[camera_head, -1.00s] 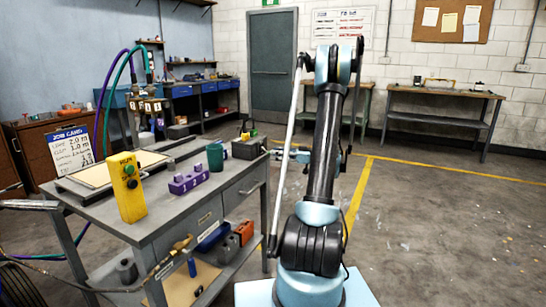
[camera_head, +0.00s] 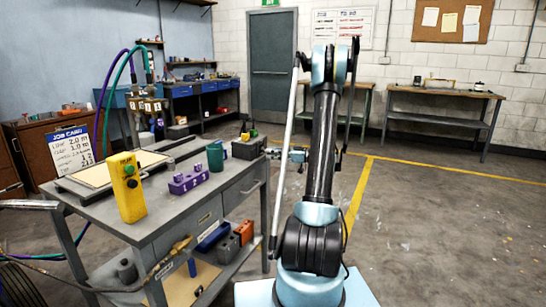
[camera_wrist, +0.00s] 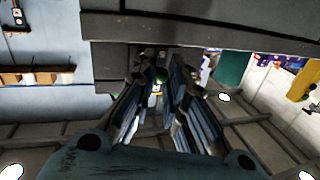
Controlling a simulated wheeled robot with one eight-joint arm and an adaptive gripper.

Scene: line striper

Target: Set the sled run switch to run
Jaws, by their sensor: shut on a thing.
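A dark control box (camera_head: 247,148) stands at the far right end of the grey cart top, with small green and yellow parts on it. My gripper (camera_head: 276,153) is beside its right side, partly behind my arm in the head view. In the wrist view, my gripper (camera_wrist: 161,88) has its fingers close together around a small part with green and pale colours (camera_wrist: 158,79). This looks like the sled run switch, but the fingers hide most of it. Its position and label cannot be read.
Hoses hang at the left. Open floor (camera_head: 440,230) lies to the right.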

